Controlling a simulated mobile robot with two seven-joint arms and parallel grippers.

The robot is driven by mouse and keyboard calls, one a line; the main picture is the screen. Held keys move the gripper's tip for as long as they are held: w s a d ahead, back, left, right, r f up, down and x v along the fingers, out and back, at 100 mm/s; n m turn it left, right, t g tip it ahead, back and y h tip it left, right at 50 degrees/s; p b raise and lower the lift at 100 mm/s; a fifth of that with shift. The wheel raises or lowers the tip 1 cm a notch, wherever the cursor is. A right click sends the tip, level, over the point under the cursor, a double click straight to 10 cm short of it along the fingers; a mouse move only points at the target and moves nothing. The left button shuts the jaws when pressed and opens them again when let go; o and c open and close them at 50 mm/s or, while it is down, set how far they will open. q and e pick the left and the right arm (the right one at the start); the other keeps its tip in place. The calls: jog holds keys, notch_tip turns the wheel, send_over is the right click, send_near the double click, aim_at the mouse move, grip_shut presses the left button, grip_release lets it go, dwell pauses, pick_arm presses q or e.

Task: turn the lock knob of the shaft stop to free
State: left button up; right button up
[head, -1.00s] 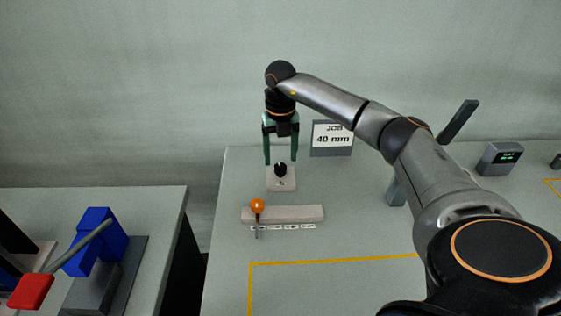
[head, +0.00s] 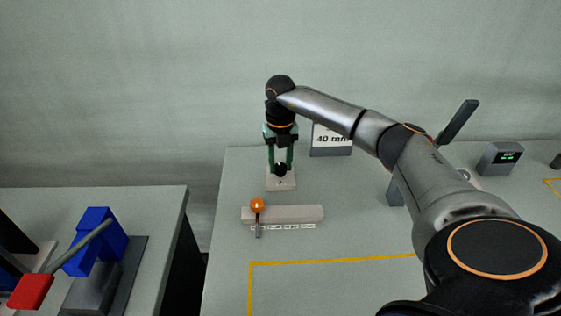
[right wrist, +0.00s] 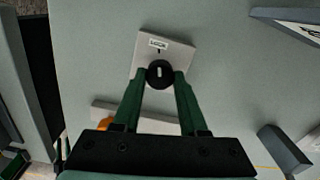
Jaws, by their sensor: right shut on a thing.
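The black lock knob (head: 281,170) stands on a pale square plate (head: 281,185) on the table. In the right wrist view the knob (right wrist: 160,74) carries a white mark, and the plate shows a label that seems to read LOCK (right wrist: 158,44). My right gripper (head: 281,168) points straight down over the plate. Its green fingers (right wrist: 160,82) are shut on the knob, one on each side. My left gripper is not in view.
A pale bar (head: 295,213) with an orange-balled lever (head: 257,205) and small labels lies in front of the plate. A 40 mm sign (head: 332,140) stands behind. A second table (head: 170,215) at left holds a blue block (head: 95,240).

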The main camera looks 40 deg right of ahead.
grip_shut()
